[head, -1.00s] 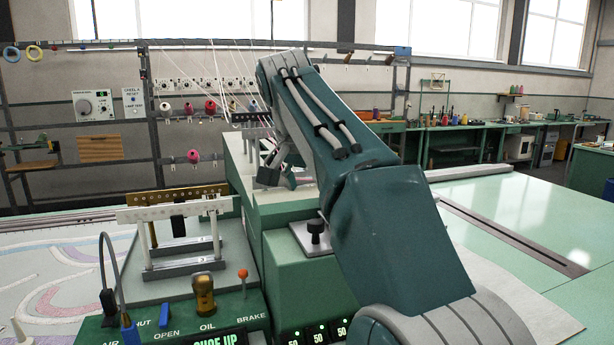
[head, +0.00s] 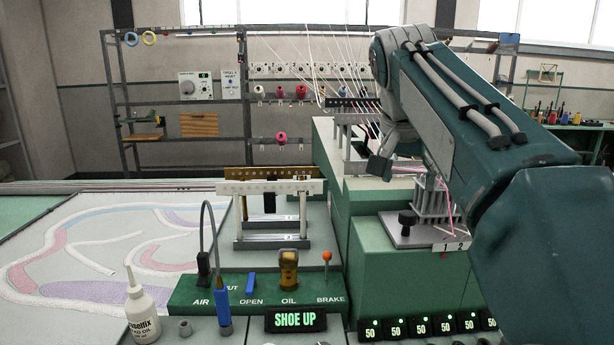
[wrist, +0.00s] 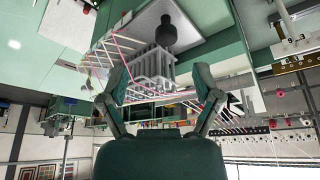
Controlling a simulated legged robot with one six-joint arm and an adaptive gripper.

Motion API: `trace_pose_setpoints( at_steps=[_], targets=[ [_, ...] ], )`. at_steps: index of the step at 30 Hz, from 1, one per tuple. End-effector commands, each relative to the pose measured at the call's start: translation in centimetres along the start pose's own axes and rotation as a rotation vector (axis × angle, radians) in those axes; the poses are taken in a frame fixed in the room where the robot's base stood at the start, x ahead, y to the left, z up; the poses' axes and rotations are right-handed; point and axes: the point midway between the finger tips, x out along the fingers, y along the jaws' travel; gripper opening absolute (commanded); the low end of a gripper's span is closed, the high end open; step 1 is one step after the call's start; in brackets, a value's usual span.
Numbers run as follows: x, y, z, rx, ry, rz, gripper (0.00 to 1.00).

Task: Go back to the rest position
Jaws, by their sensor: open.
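My gripper (wrist: 162,82) is open in the wrist view, its two dark green fingers spread apart with nothing held. In the head view my teal arm fills the right side, and part of my gripper (head: 382,168) shows below the elbow, in front of the machine. A grey block with upright pins (head: 433,202) stands on a plate marked 1 and 2, with pink thread at it. In the wrist view the pinned block (wrist: 151,66) appears between and beyond the fingers; the exact gap cannot be told.
A green control box (head: 240,295) with levers and a "SHOE UP" display stands in front. A white oil bottle (head: 141,313) stands at lower left, beside the patterned carpet (head: 90,250). A thread rack (head: 290,90) with spools and taut threads stands behind.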

Motion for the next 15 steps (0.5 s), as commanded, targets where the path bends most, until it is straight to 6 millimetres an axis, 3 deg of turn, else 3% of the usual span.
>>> trace_pose_setpoints(
  at_steps=[8, 15],
  targets=[
    [2.4, 2.8, 6.1, -0.196, 0.01, -0.084, 0.82],
    [5.8, 5.3, 12.4, -0.346, 0.03, -0.159, 0.82]
  ],
)
